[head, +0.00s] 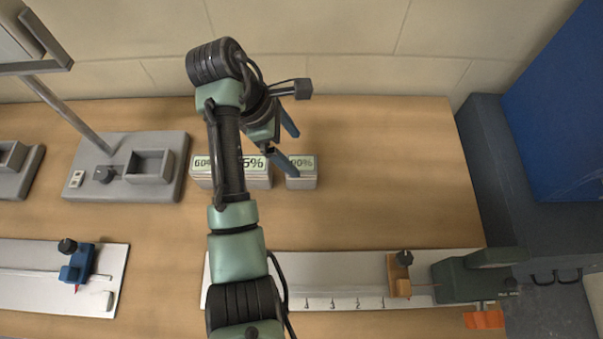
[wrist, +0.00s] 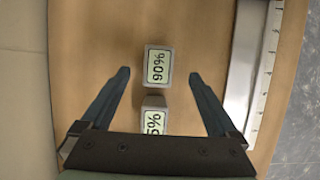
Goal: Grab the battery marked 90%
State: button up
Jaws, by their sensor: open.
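The battery marked 90% (head: 306,181) stands on the wooden bench, the rightmost in a row; my finger partly covers its label in the head view. In the wrist view the 90% battery (wrist: 158,65) shows its label clearly, between and slightly beyond my fingertips. My gripper (head: 294,164) is open and empty above the bench, its fingers on either side of the battery in the wrist view (wrist: 160,74). I cannot tell its exact height above the battery.
A battery ending in 5% (head: 256,180) stands left of the 90% one, with a gap; it also shows in the wrist view (wrist: 154,120). A 60% battery (head: 201,181) is further left. A grey stand (head: 165,190) is left; a ruled rail (head: 340,268) lies in front. Bench right of the batteries is clear.

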aim_at(300, 163)
jog(key=x, duration=0.4)
jog(key=p+x, duration=0.1)
jog(key=x, duration=0.2)
jog(key=shift+a+f, duration=0.25)
jog(key=shift+a, duration=0.05)
jog(key=shift+w+r, duration=0.1)
grip_shut()
